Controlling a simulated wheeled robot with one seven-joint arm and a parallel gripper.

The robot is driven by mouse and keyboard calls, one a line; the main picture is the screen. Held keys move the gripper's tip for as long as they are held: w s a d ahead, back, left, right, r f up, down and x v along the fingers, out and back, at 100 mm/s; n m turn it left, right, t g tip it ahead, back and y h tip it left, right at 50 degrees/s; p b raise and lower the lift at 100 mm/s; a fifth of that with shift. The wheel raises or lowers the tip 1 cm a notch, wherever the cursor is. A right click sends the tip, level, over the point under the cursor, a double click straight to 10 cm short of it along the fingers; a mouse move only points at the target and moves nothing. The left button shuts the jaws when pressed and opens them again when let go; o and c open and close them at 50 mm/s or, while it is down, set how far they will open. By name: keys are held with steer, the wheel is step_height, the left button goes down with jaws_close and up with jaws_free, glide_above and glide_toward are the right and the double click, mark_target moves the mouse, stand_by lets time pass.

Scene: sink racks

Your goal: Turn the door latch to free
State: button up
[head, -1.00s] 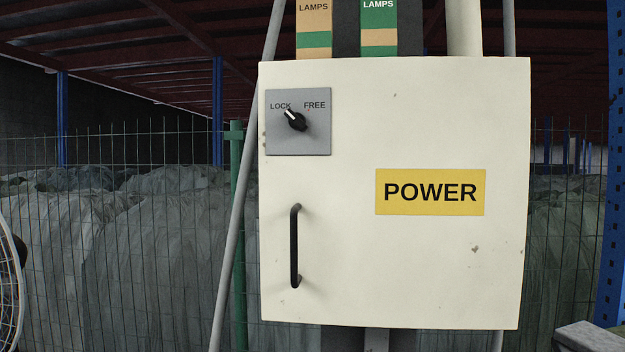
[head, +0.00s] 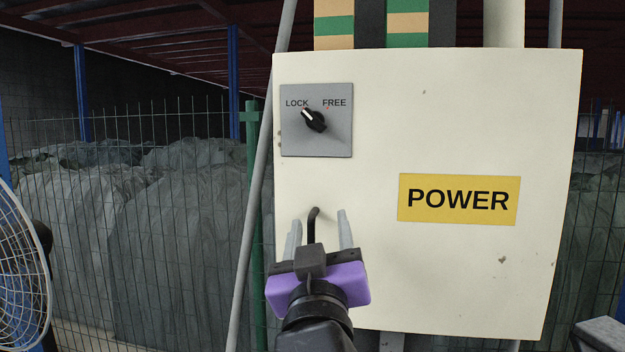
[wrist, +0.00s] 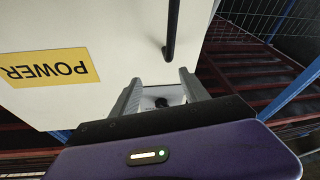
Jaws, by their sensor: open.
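The door latch (head: 315,121) is a black knob with a white pointer on a grey plate (head: 335,145) at the cabinet's upper left. Its pointer tilts up-left toward LOCK; FREE is printed at the upper right. My gripper (head: 319,222) is open and empty, below the latch in the head view and in front of the black door handle (head: 314,222), whose lower part it hides. In the wrist view, turned upside down, my gripper (wrist: 156,88) has the dark knob (wrist: 162,102) showing between its fingers, partly hidden by the gripper body. Contact is not visible.
The cream cabinet door (head: 480,270) carries a yellow POWER label (head: 459,200). A wire fence (head: 150,230) with covered heaps behind it stands at left. A fan (head: 22,270) is at the far left edge. A grey pole (head: 255,190) runs beside the cabinet.

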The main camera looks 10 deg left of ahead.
steer(key=m+t+h, duration=0.1)
glide_toward(313, 122)
steer(key=w, duration=0.1)
steer(key=p+x, duration=0.1)
steer(key=x, duration=0.1)
steer(key=p+x, duration=0.1)
steer(key=x, duration=0.1)
steer(key=p+x, duration=0.1)
steer(key=x, duration=0.1)
steer(key=shift+r, duration=0.3)
steer(key=shift+p+x, duration=0.4)
steer(key=shift+x, duration=0.4)
steer(key=shift+f, duration=0.15)
steer(key=shift+c, duration=0.4)
jaws_close()
